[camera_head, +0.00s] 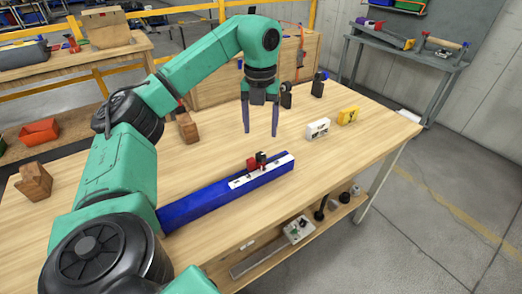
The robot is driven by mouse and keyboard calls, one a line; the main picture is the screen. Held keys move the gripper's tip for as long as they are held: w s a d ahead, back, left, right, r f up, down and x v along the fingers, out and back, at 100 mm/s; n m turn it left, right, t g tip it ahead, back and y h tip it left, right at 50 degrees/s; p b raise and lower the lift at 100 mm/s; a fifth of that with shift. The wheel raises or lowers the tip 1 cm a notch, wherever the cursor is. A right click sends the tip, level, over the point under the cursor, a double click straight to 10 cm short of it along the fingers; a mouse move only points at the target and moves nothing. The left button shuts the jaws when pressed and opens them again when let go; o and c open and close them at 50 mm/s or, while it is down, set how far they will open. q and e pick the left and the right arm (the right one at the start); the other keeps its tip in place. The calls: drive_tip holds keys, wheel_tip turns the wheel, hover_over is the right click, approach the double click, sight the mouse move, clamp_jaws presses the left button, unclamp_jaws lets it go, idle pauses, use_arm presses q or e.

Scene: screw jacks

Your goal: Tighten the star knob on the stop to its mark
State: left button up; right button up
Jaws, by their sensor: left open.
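A long blue beam (205,202) lies on the wooden table, with a white strip along its right part. A small red stop (252,163) sits on the strip, with a dark part at its right that may be the star knob (262,158). It is too small to make out any mark. My left gripper (260,133) points down behind the stop, apart from it. Its two fingers are spread and empty. My right gripper is not in view.
A lower shelf holds a grey box (298,229).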

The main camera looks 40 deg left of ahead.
use_arm(q)
hover_over(261, 154)
drive_tip(key=f, duration=0.5)
drive_tip(key=shift+s+f, duration=0.2)
drive_tip(key=shift+s, duration=0.1)
wheel_tip(261, 154, down, 4)
drive_tip(key=shift+w+f, duration=0.1)
drive_tip(key=shift+w, duration=0.05)
drive_tip(key=shift+d, duration=0.1)
drive_tip(key=shift+f, duration=0.1)
drive_tip(key=c, duration=0.9)
clamp_jaws()
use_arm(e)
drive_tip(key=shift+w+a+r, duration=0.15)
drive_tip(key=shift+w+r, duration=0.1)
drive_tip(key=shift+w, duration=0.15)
